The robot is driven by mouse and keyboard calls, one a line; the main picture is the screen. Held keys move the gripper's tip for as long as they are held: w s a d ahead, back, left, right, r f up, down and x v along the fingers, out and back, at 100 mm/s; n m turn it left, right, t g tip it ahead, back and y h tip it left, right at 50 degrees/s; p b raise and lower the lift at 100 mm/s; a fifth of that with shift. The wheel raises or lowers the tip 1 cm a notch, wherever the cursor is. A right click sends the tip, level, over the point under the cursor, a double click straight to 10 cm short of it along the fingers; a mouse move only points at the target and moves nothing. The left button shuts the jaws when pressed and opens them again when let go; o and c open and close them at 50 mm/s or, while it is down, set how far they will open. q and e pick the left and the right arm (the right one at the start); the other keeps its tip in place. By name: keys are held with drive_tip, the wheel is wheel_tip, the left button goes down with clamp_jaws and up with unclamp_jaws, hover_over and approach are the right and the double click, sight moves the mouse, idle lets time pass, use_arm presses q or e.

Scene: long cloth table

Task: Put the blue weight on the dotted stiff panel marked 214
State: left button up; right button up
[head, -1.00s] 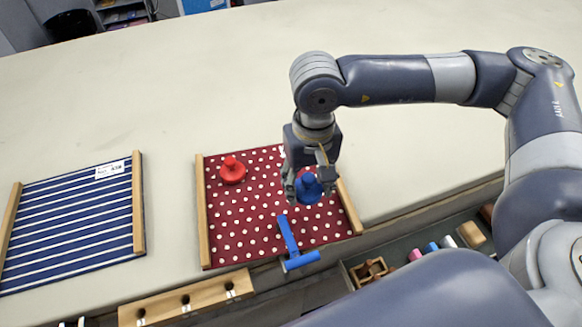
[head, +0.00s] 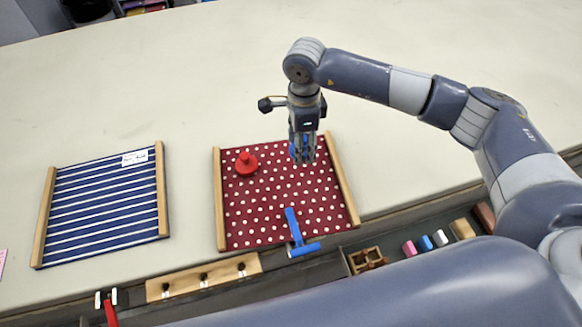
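The dotted stiff panel (head: 270,220), dark red with white dots and wooden side bars, lies flat on the table. No label reading 214 is legible on it; my arm covers part of its far edge. My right gripper (head: 302,158) points down over the panel's far right part. Its fingers are around the blue weight (head: 293,151), which shows only in small patches between them and looks held. Whether the weight touches the panel I cannot tell. My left gripper is out of view.
A red weight (head: 246,164) sits on the panel's far left part. A blue T-shaped tool (head: 293,228) lies across its near edge. A blue striped panel (head: 105,210) with a white tag lies left. A wooden rack (head: 204,277) and a tray with coloured blocks (head: 425,243) line the near edge.

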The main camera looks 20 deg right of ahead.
sight(300, 170)
wheel_tip(300, 170, down, 3)
drive_tip(key=shift+f+p, duration=0.15)
drive_tip(key=shift+p, duration=0.3)
wheel_tip(300, 170, down, 4)
drive_tip(key=shift+r+p, duration=0.2)
drive_tip(key=shift+p, duration=0.5)
drive_tip(key=shift+f, duration=0.3)
drive_tip(key=o, duration=1.4)
drive_tip(key=shift+o, duration=0.2)
